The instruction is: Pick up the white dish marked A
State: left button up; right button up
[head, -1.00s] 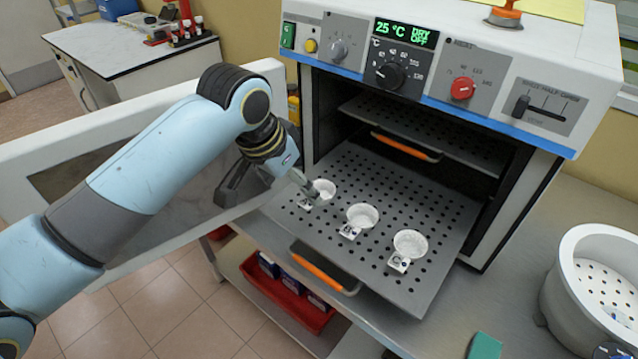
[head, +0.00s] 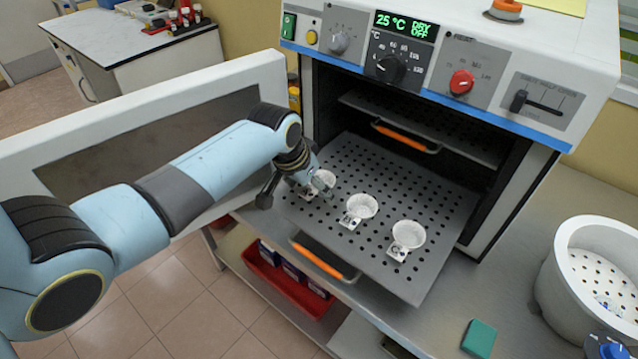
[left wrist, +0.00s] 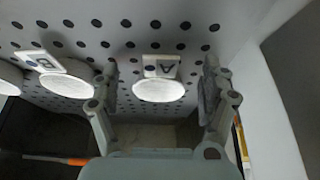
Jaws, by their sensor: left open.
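The white dish marked A (head: 325,178) is the leftmost of three on the pulled-out perforated shelf (head: 420,272), partly hidden by my gripper in the head view. In the left wrist view, dish A (left wrist: 158,92) lies between my two fingers, with its tag A (left wrist: 161,66) beside it. My left gripper (head: 293,187) is open around that dish, with a gap showing on each side in the left wrist view (left wrist: 160,72). Dish B (head: 361,207) stands in the middle, and another dish (head: 408,236) stands to the right. My right gripper is not in view.
The oven's open door (head: 130,125) is close behind my left arm. An upper shelf (head: 450,130) is inside the oven. A white round vessel (head: 590,270) stands at right on the bench. A red tray (head: 290,287) is below.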

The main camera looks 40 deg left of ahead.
pick_arm(q)
jog(key=shift+c, duration=0.4)
jog(key=c, duration=1.4)
jog(key=shift+o, duration=0.2)
jog(key=shift+r, duration=0.1)
